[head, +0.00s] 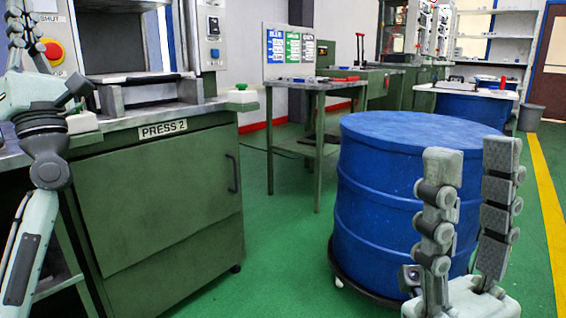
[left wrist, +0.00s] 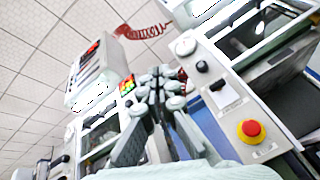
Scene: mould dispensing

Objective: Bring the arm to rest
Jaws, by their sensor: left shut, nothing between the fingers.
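My right gripper (head: 472,165) stands upright at the lower right of the head view, in front of the blue drum. Its two fingers are apart with nothing between them. My left arm rises at the left edge of the head view, beside the press. Part of my left gripper (head: 17,30) shows at the top left corner, cut off by the frame. In the left wrist view the fingers of my left gripper (left wrist: 158,80) come together at their tips, empty, with machine panels behind them.
The green PRESS 2 cabinet (head: 160,190) stands close to my left arm. An emergency stop button (left wrist: 251,131) shows in the left wrist view. A large blue drum (head: 385,190) stands behind my right gripper. A side table (head: 320,86) stands further back. Green floor lies clear between press and drum.

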